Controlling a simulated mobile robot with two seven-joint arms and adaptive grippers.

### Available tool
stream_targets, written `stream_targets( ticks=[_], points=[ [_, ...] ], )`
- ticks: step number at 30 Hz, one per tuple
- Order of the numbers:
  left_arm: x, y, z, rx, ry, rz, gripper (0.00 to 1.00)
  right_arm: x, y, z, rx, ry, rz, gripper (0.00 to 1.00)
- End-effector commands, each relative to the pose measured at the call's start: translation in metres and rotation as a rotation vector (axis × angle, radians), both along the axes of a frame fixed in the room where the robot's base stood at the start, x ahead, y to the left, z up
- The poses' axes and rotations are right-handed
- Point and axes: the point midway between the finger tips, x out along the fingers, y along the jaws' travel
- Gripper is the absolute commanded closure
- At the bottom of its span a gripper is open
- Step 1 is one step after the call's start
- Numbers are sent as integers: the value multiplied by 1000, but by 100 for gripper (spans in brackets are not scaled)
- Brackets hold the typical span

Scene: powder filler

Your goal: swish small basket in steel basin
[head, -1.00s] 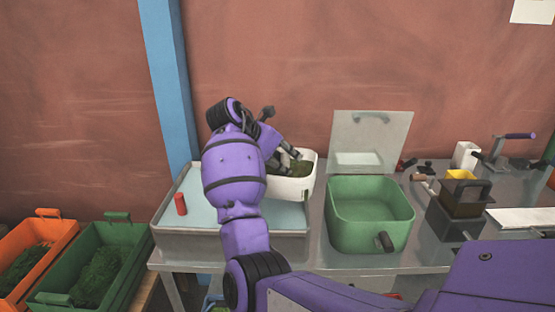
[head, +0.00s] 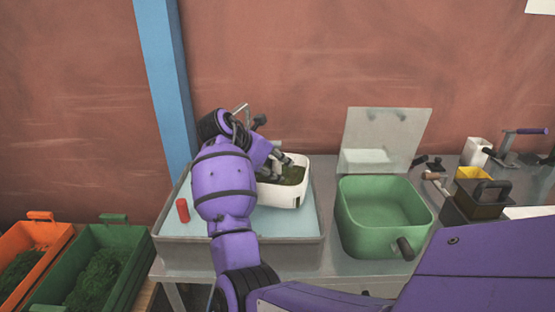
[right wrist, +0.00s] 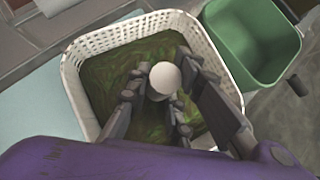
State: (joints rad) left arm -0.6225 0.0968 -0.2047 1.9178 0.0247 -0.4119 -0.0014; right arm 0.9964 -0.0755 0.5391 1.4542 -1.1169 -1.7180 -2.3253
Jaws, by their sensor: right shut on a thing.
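The small basket (head: 283,194) is white, with perforated walls and green leafy stuff inside. It is over the right part of the steel basin (head: 180,252), which holds pale blue water. I cannot tell whether its bottom touches the water. My right gripper (head: 274,168) is shut at the basket, its fingers reaching inside. The right wrist view shows the basket (right wrist: 83,97) around the fingers (right wrist: 160,100), with a pale round knob between them. The fingers hide the exact grip. My left gripper is not in view.
A green tub (head: 385,215) with an upright clear lid (head: 385,140) stands right of the basin. A red cylinder (head: 182,210) is at the basin's left. Orange (head: 30,240) and green (head: 100,262) crates sit further left. Tools crowd the bench's right side.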

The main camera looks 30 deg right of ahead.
Motion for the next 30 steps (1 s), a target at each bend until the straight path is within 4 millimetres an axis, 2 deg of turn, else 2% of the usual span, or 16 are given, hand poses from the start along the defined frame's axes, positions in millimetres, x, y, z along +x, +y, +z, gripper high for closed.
stream_targets(
  ticks=[30],
  points=[
    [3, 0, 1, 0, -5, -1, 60, 0, -1, -101, -2, 0, -1, 100]
  ],
)
